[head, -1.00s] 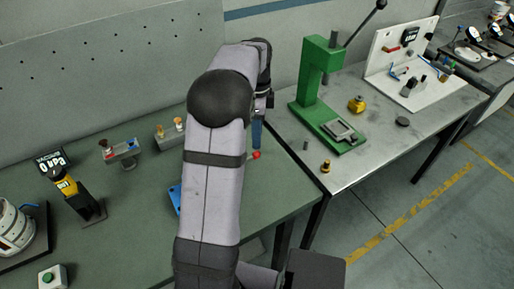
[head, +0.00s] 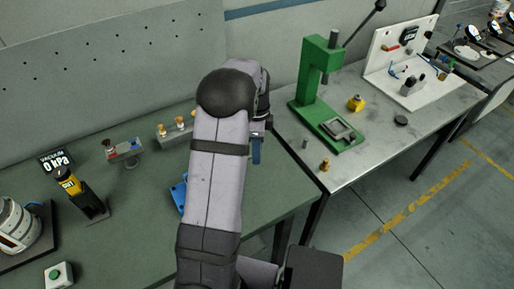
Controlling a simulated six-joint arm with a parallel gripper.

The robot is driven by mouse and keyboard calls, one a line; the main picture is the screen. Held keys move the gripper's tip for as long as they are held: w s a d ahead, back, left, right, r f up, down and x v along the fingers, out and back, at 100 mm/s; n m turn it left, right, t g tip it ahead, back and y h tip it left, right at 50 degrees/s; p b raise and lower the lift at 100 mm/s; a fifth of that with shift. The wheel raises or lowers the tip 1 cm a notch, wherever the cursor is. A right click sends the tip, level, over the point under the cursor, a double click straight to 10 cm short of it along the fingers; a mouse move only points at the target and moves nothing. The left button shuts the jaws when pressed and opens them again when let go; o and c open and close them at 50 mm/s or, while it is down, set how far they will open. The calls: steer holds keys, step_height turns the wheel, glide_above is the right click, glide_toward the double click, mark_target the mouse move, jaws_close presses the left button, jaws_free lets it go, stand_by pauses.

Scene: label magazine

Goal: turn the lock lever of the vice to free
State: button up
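A blue object (head: 179,194), which may be the vice, shows only as a small strip at the left edge of my arm on the green bench. The rest of it is hidden behind the arm. I cannot make out its lock lever. My gripper (head: 256,150) is at the far end of the arm, over the bench near its right edge. Blue finger-like parts point down. Whether they are apart or closed on something is too small to tell.
A green press (head: 318,90) stands on the right-hand table.

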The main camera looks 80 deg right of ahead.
jaws_close()
